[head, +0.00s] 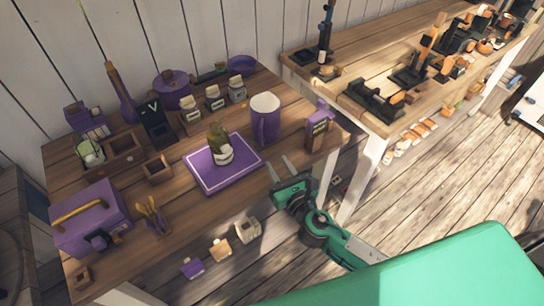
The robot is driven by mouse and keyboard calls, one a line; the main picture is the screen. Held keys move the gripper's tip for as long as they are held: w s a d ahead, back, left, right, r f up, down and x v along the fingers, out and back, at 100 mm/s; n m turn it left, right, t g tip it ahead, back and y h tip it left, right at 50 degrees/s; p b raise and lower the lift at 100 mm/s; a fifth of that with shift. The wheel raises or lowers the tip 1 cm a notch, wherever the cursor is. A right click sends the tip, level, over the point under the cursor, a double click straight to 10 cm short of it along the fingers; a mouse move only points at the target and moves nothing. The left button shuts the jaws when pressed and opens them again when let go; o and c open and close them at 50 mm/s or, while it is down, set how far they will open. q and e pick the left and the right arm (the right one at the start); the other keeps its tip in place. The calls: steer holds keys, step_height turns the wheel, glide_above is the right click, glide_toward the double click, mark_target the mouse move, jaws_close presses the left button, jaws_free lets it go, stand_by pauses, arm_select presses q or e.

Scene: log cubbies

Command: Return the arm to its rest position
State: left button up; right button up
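My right gripper (281,168) is at the front right edge of the wooden table, with its green and black arm coming in from the lower right. Its two pale fingers stand apart with nothing visible between them. The fingertips point toward a purple tray (247,173) and a purple mug (265,121) and look apart from both. A dark green bottle (219,147) with a pale label stands on the tray. My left gripper is not in view.
A purple toolbox (90,222), a small wooden box (157,169) and a purple box (317,130) stand on the table (190,215). A second table (335,85) with dark tools stands at the right. The plank floor (430,205) between them is partly clear.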

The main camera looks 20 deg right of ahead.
steer(key=shift+s+d, duration=0.1)
steer(key=shift+s, duration=0.6)
